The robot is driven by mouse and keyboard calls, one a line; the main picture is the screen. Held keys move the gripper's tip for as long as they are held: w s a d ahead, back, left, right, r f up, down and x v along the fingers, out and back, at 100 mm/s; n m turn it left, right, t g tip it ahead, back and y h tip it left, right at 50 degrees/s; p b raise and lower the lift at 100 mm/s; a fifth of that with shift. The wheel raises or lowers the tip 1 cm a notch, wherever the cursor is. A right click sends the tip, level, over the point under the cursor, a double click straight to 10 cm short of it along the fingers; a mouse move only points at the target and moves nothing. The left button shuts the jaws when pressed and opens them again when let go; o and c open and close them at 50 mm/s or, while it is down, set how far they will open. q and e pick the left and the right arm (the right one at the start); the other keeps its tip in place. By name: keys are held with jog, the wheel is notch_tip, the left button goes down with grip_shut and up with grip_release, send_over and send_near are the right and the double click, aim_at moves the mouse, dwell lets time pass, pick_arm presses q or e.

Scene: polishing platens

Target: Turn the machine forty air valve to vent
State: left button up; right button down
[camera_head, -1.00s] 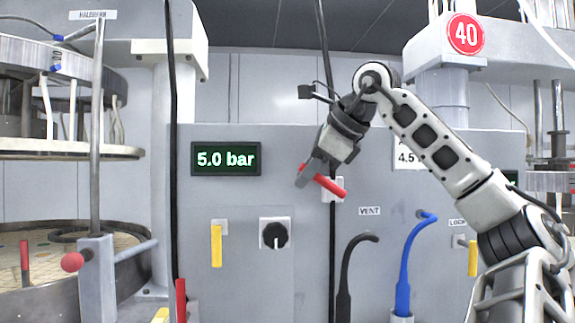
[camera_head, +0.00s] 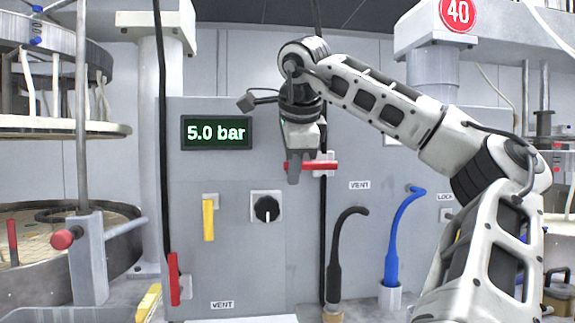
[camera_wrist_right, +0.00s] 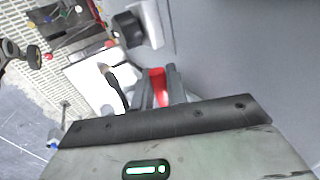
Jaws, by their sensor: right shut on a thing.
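The red air valve lever (camera_head: 323,166) sits on a pale mount on the grey panel, left of and above a VENT label (camera_head: 360,185). It lies about level. My right gripper (camera_head: 294,172) hangs over the lever's left end and is shut on it. In the right wrist view the red lever (camera_wrist_right: 157,86) shows between the two fingers (camera_wrist_right: 160,88). The round red 40 sign (camera_head: 457,12) is at the upper right. My left gripper is not in view.
A display (camera_head: 217,132) reads 5.0 bar. Below are a yellow handle (camera_head: 208,220) and a black knob (camera_head: 267,208). A second red lever (camera_head: 173,280) is near a lower VENT label (camera_head: 222,305). Black (camera_head: 335,260) and blue (camera_head: 393,250) hoses rise below my right arm.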

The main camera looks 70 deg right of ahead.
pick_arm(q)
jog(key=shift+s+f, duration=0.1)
pick_arm(e)
jog(key=c, duration=1.5)
grip_release()
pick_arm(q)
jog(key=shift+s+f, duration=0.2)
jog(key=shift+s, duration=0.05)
pick_arm(e)
jog(key=shift+o, duration=0.2)
pick_arm(q)
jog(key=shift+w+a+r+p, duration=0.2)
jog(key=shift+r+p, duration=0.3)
jog(key=shift+p, duration=0.35)
pick_arm(e)
jog(key=v, duration=1.6)
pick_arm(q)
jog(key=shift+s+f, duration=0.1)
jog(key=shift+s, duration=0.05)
pick_arm(e)
jog(key=shift+f, duration=0.1)
